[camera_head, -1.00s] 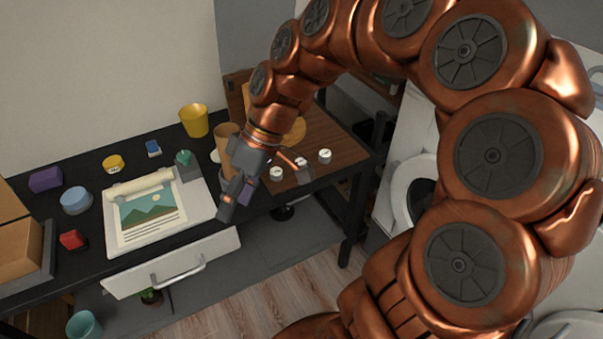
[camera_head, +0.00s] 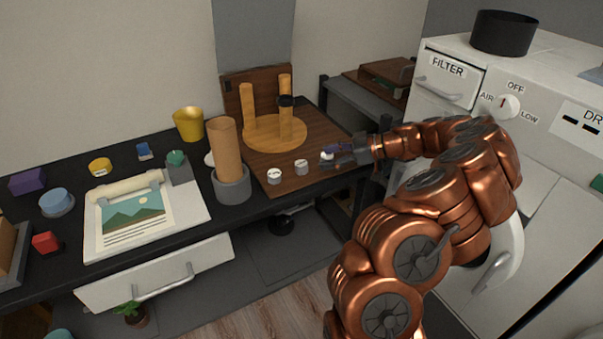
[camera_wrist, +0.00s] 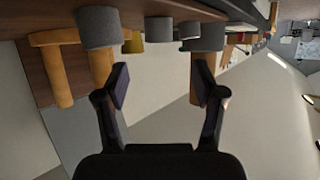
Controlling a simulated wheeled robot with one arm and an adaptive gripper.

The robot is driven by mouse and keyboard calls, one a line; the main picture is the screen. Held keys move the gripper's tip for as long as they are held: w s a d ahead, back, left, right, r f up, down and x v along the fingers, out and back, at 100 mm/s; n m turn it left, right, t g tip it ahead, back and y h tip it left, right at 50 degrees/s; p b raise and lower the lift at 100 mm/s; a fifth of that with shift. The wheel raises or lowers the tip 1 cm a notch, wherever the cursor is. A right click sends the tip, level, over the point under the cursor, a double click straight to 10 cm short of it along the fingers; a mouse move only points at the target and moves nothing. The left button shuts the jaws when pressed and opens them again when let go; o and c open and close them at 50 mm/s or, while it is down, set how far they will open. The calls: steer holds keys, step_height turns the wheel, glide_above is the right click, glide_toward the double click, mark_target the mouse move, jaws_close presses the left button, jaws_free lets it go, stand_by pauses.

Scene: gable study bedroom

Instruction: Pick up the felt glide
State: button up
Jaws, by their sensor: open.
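Three small short cylinders with pale tops, which look like felt glides, stand in a row on the wooden board (camera_head: 318,130): a left one (camera_head: 275,176), a middle one (camera_head: 301,167) and a right one (camera_head: 326,155). In the wrist view, which looks upside down, a large grey glide (camera_wrist: 98,28) and a smaller one (camera_wrist: 158,30) are at the top. My gripper (camera_head: 335,156) is open, low at the board's right side, close to the right glide. The wrist view shows its fingers (camera_wrist: 162,84) apart with nothing held between them.
A yellow cup (camera_head: 189,123) and a poster (camera_head: 170,215) are farther left. A white cabinet (camera_head: 450,80) is right.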

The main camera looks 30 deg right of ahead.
mark_target(303, 163)
steer(key=shift+d+f, duration=0.2)
steer(key=shift+f, duration=0.1)
steer(key=shift+p+x, duration=0.95)
steer(key=shift+x, duration=2.8)
steer(key=shift+r, duration=0.1)
steer(key=shift+c, duration=0.3)
steer(key=c, duration=1)
